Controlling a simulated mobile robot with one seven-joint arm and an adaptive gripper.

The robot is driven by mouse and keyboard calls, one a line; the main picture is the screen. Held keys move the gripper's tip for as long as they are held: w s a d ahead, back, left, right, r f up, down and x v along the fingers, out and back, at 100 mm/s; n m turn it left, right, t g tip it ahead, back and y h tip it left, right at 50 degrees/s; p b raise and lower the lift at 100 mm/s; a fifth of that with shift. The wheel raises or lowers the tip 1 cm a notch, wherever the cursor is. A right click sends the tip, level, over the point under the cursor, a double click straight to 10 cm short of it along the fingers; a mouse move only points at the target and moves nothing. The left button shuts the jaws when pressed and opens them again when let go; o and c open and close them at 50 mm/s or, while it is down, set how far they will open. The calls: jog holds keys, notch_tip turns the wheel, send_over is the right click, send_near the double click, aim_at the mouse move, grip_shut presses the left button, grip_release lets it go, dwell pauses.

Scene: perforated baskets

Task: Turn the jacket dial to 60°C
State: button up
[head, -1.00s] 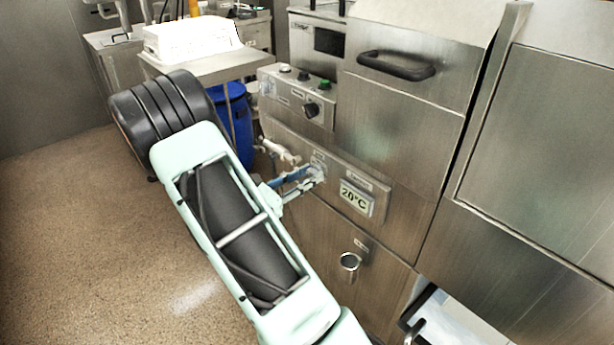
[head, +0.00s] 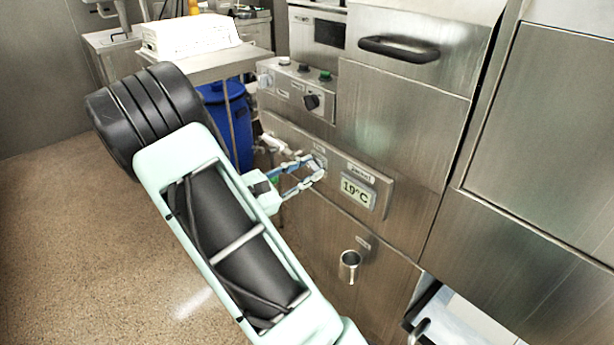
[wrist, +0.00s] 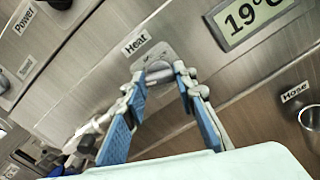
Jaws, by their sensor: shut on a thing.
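The jacket panel on the steel front has a display reading 19°C (head: 357,192), which also shows in the wrist view (wrist: 250,17). Left of it, under a label reading "Heat" (wrist: 136,42), is a small round grey dial (wrist: 158,68). My gripper (head: 314,168), with blue-padded fingers, is shut on the dial, with a fingertip on either side in the wrist view (wrist: 162,80). In the head view the fingers hide most of the dial, and I cannot read its pointer.
Above is a control box with a black knob (head: 312,102) and several buttons. A metal hose outlet (head: 349,265) sticks out below the display. A pipe valve (head: 272,144) is close left of the gripper. A blue drum (head: 218,98) stands behind my arm.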

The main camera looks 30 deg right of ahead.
jog(key=shift+f+m+b, duration=0.1)
jog(key=shift+m+b, duration=5.8)
jog(key=shift+m, duration=0.6)
jog(key=o, duration=1.1)
jog(key=a, duration=0.4)
jog(key=s+a, duration=0.1)
jog(key=a, duration=0.7)
jog(key=shift+s, duration=0.3)
